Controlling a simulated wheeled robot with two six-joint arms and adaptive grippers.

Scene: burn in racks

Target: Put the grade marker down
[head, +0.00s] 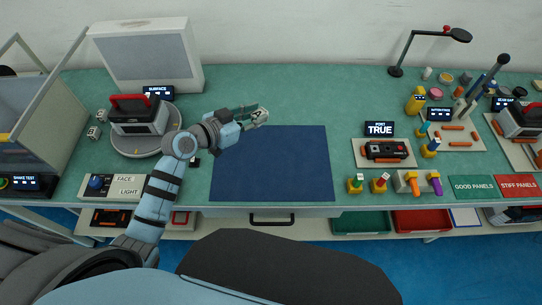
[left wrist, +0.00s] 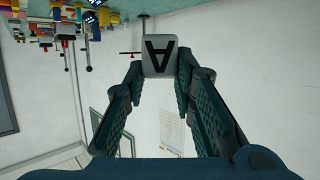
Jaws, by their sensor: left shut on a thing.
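The grade marker (left wrist: 158,57) is a small pale block with a black letter A on its face. In the left wrist view it sits between the two fingers of my left gripper (left wrist: 156,75), which is shut on it. In the head view my left gripper (head: 258,116) holds the marker (head: 262,115) over the upper edge of the dark blue mat (head: 270,170); the exact height above it is hard to tell. My right gripper is not in view.
The blue mat is bare. To its left a red-handled device (head: 135,122) stands on a round grey turntable (head: 143,147), with small lettered blocks (head: 94,132) beside it. To the right are a board with a black device (head: 384,151), several coloured tools (head: 380,184) and a lamp (head: 410,50).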

